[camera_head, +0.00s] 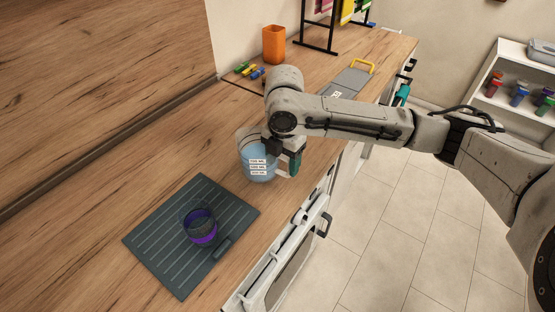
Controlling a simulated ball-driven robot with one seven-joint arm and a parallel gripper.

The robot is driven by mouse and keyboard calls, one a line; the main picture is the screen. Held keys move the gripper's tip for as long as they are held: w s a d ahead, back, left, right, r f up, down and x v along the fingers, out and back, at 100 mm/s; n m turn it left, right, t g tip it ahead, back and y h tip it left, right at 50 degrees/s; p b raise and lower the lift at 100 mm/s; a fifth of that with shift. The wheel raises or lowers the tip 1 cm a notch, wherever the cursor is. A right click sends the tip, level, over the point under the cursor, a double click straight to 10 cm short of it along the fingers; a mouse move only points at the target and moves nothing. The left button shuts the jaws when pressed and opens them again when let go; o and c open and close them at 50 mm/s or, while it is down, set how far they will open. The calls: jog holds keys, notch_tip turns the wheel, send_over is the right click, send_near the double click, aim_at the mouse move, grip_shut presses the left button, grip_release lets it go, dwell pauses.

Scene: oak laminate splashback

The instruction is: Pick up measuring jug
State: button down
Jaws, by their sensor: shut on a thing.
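The measuring jug (257,170) is clear with a bluish tint and carries a white label with dark volume marks. It is upright on or just above the wooden worktop, near the front edge; I cannot tell if its base touches. My gripper (285,160) comes down from above on the jug's right side and is shut on the jug near its handle. The wrist and fingers hide part of the jug's rim and handle.
A dark ribbed mat (165,240) holds a dark cup with a purple band (201,227) in front of the jug. An orange container (274,44), small coloured items (251,71) and a grey board with a yellow handle (350,79) are farther back. Open worktop lies left.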

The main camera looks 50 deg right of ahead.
jog(key=shift+r+p, duration=1.1)
jog(key=shift+r, duration=0.3)
jog(key=s+a+r+p, duration=0.5)
jog(key=s+a+r, duration=0.3)
jog(key=s+r, duration=0.2)
jog(key=shift+s, duration=0.6)
jog(key=shift+r, duration=0.1)
jog(key=shift+s, duration=0.1)
